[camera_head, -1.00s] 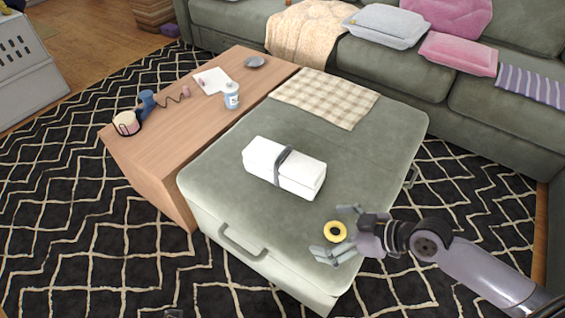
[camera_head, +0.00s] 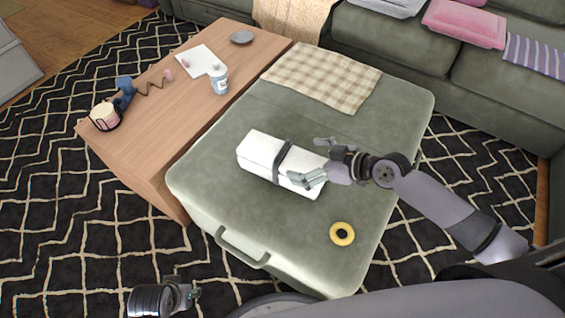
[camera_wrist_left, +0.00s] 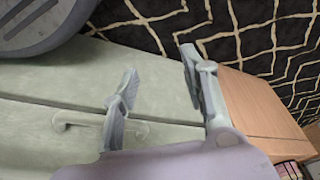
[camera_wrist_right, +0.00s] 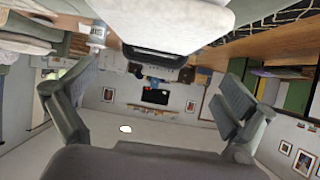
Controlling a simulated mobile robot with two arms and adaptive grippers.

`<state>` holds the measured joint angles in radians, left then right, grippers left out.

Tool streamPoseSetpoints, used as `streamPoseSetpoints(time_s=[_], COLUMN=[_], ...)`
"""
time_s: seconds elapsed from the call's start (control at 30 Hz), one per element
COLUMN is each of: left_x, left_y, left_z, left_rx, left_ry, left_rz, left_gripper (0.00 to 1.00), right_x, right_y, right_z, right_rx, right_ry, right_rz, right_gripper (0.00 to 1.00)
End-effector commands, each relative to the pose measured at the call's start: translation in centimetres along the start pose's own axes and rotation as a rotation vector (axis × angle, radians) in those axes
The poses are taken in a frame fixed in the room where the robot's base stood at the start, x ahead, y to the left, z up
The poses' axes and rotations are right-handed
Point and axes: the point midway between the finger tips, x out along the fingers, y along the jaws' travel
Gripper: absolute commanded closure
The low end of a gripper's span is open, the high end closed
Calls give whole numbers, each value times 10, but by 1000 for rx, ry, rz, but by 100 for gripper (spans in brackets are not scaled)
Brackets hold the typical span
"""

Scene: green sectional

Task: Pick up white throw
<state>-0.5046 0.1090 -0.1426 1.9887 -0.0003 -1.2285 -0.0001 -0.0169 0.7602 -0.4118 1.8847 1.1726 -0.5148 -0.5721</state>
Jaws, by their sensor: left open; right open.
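The white throw (camera_head: 258,153) is a folded white bundle with a dark strap, lying on the green ottoman (camera_head: 225,198). My right gripper (camera_head: 316,163) is open at the bundle's right end, with a finger overlapping that end in the head view. I cannot tell whether they touch. In the right wrist view the throw (camera_wrist_right: 180,22) fills the top centre, above the space between the open fingers (camera_wrist_right: 160,78). My left gripper (camera_head: 192,297) is low in front of the ottoman. In the left wrist view its open fingers (camera_wrist_left: 160,70) are empty, with the ottoman's handle behind.
A wooden table (camera_head: 150,120) with a cup (camera_head: 218,80) and small items adjoins on the left. The green sofa (camera_head: 390,45) stands behind.

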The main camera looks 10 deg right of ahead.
Motion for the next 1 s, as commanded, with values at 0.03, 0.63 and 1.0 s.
streamPoseSetpoints(time_s=[0.03,0.63,1.0], left_x=[-3,-47,-52], left_y=[0,-4,-3], left_z=[-2,-12,-13], left_rx=[0,-5,-5], left_ry=[3,30,32], left_rz=[0,-7,-6], left_gripper=[59,59,59], right_x=[11,80,87], right_y=[0,5,5], right_z=[-1,6,7], right_rx=[1,2,-1], right_ry=[5,1,-1], right_rz=[1,-1,0], right_gripper=[0,0,2])
